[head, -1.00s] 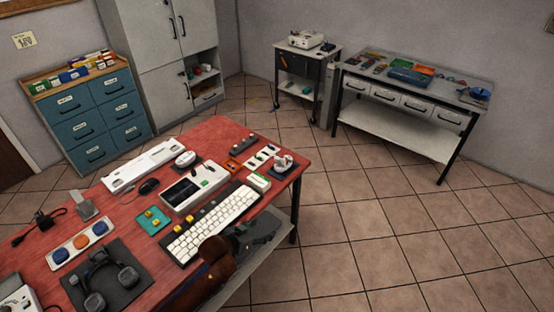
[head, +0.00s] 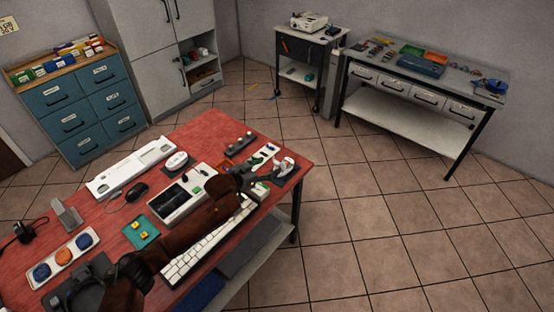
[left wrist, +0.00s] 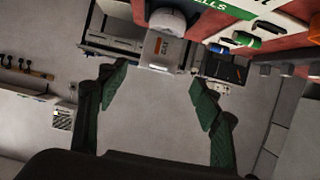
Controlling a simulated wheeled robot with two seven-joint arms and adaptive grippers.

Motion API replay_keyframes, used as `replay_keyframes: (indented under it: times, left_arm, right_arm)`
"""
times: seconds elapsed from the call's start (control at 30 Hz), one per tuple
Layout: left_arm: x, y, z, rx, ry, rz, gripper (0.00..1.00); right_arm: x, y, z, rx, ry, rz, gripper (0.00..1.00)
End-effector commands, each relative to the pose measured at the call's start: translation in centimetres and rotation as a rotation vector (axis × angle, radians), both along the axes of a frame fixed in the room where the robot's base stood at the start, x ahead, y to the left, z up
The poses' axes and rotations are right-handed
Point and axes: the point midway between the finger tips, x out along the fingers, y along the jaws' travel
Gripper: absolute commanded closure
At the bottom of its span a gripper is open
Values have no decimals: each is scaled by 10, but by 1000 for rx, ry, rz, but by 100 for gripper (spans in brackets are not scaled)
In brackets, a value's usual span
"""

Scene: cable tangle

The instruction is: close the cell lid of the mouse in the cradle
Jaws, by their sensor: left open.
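The white mouse in its cradle (head: 284,164) sits on a dark pad near the right corner of the red table. In the left wrist view, a white rounded body (left wrist: 168,20) stands behind a grey block with an orange mark (left wrist: 162,50); these look like the mouse and its cradle. The cell lid is too small to make out clearly. My left gripper (head: 268,178) reaches in just in front of the mouse. In the left wrist view my left gripper (left wrist: 160,95) is open and empty, its green-padded fingers apart, short of the grey block. My right gripper is out of view.
A white-and-green box marked "ELLS" (left wrist: 225,8) is close by. A white device with a dark screen (head: 180,196), a keyboard (head: 205,245) and another white mouse (head: 177,161) lie to the left. Open floor lies right of the table edge.

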Motion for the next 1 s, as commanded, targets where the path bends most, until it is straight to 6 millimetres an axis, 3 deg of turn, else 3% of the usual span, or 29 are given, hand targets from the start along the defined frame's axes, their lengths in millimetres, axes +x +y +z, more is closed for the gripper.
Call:
replay_keyframes:
  times: [0.1, 0.27, 0.5, 0.63, 0.77, 1.0]
  left_arm:
    - [15, -12, -10, 2, 1, -1, 41]
    - [33, -26, -20, 0, 1, -1, 41]
    - [47, -35, -26, 1, 0, 0, 41]
    - [48, -35, -26, 1, 0, 0, 41]
    - [48, -35, -25, 1, 0, 0, 41]
    - [47, -35, -25, 1, 0, 0, 56]
  right_arm:
    - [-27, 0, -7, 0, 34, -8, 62]
    - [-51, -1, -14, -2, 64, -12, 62]
    - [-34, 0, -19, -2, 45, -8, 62]
    - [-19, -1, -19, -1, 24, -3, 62]
    - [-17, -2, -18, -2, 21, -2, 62]
    - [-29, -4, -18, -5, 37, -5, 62]
